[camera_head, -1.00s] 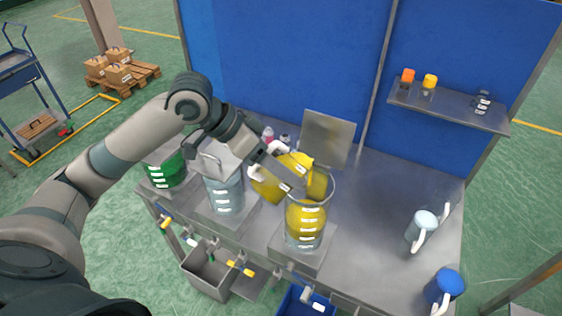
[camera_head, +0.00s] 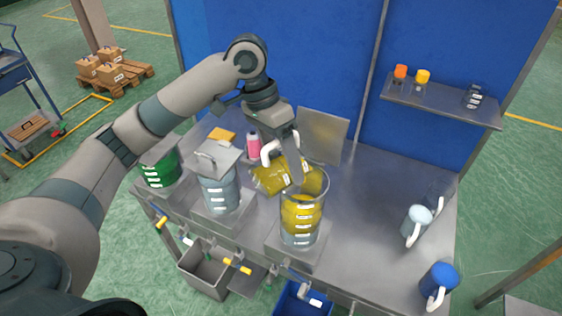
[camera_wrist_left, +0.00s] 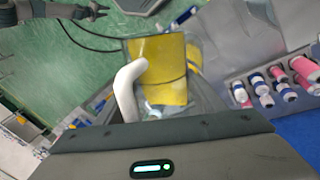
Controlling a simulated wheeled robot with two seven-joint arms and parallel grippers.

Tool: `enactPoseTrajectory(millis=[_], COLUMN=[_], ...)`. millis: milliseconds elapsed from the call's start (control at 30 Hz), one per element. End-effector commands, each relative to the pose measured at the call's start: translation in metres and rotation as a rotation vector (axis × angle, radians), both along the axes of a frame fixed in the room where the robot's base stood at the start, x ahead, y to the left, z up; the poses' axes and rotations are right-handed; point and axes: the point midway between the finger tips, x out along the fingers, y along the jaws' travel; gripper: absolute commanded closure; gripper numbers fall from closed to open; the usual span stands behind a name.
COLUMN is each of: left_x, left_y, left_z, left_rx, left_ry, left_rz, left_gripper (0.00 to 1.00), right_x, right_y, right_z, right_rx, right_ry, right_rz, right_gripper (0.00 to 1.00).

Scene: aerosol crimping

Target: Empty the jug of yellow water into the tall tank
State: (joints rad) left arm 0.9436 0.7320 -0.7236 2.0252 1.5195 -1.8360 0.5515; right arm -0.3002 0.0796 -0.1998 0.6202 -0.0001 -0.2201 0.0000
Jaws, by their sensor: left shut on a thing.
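My left gripper (camera_head: 285,148) is shut on the white handle (camera_wrist_left: 126,88) of the jug of yellow water (camera_head: 270,177). The jug is tilted, its mouth end toward the tall tank (camera_head: 302,226), a clear cylinder with white label marks. The jug is at the left of the tank's rim; I cannot tell whether they touch. The tank holds yellow liquid up to its upper part. In the left wrist view the jug shows as a yellow block (camera_wrist_left: 160,72) beyond the gripper.
A green tank (camera_head: 160,172) and a lidded tank (camera_head: 220,192) stand left of the tall tank. A pink bottle (camera_head: 253,145) stands behind. A pale-blue jug (camera_head: 416,220) and a blue jug (camera_head: 438,282) stand at the right. The bench (camera_head: 365,215) between is clear.

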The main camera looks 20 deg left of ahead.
Motion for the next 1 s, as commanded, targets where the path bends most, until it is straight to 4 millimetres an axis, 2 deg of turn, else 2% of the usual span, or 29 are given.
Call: enactPoseTrajectory(millis=[1000], left_x=[0.022], left_y=[-0.013], left_z=[0.009], left_rx=[0.187], left_ry=[0.311], left_rz=[0.0], left_gripper=[0.79], right_x=[0.0], right_y=[0.0], right_z=[0.0], right_rx=[0.0], right_ry=[0.0], right_rz=[0.0], right_gripper=[0.69])
